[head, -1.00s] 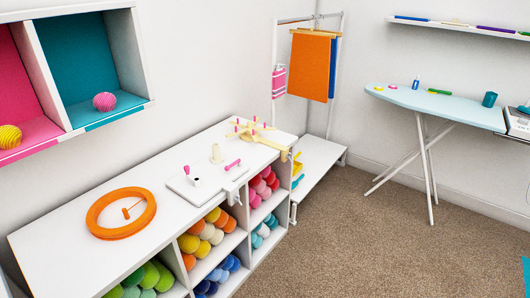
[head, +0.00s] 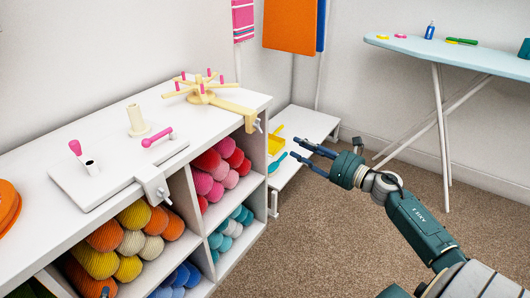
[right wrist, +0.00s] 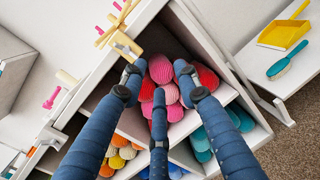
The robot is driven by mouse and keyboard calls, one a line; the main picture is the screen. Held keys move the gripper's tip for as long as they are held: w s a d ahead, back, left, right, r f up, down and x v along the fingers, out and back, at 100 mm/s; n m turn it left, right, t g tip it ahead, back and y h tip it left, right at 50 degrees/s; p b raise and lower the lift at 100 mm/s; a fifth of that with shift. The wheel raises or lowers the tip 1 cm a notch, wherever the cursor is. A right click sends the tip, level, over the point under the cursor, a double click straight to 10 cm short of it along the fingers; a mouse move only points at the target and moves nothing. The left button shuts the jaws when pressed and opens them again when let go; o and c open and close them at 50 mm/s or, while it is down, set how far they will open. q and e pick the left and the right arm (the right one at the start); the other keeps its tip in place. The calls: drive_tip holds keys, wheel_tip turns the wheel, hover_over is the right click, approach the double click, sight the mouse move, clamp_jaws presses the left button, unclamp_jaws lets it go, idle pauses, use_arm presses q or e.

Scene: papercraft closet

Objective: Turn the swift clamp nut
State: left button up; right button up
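The wooden swift (head: 203,93), with pink-tipped pegs, stands on the white shelf top near its far right corner. Its clamp beam reaches to the front edge, where a small pale clamp nut (head: 257,125) hangs below the top. My right gripper (head: 308,152) is open and empty, in the air to the right of the nut and apart from it. In the right wrist view the swift (right wrist: 118,25) is at the upper left, and the fingers of my right gripper (right wrist: 157,80) are spread before the yarn cubbies. A finger partly hides the clamp area there.
A white board with a ball winder crank (head: 157,137) is clamped farther left on the shelf. Cubbies below hold yarn (head: 205,160). A low white bench (head: 312,127) with a yellow dustpan (head: 277,145) and teal brush stands behind. Carpet in front is clear.

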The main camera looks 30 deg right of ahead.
sight(261, 126)
drive_tip(key=a+r+n+y+b, duration=0.25)
drive_tip(key=a+r+n, duration=0.2)
drive_tip(key=n, duration=0.25)
drive_tip(key=shift+g, duration=0.3)
drive_tip(key=x, duration=0.6)
drive_tip(key=d+x, duration=0.1)
drive_tip(key=x, duration=0.2)
drive_tip(key=shift+w+a+r, duration=0.1)
drive_tip(key=shift+w+r, duration=0.2)
drive_tip(key=shift+r, duration=0.05)
use_arm(q)
wheel_tip(261, 126, up, 12)
drive_tip(key=t+h, duration=0.1)
drive_tip(key=t, duration=0.3)
drive_tip(key=shift+s+d, duration=0.3)
use_arm(e)
drive_tip(key=shift+w+a, duration=0.15)
drive_tip(key=shift+w, duration=0.25)
clamp_jaws()
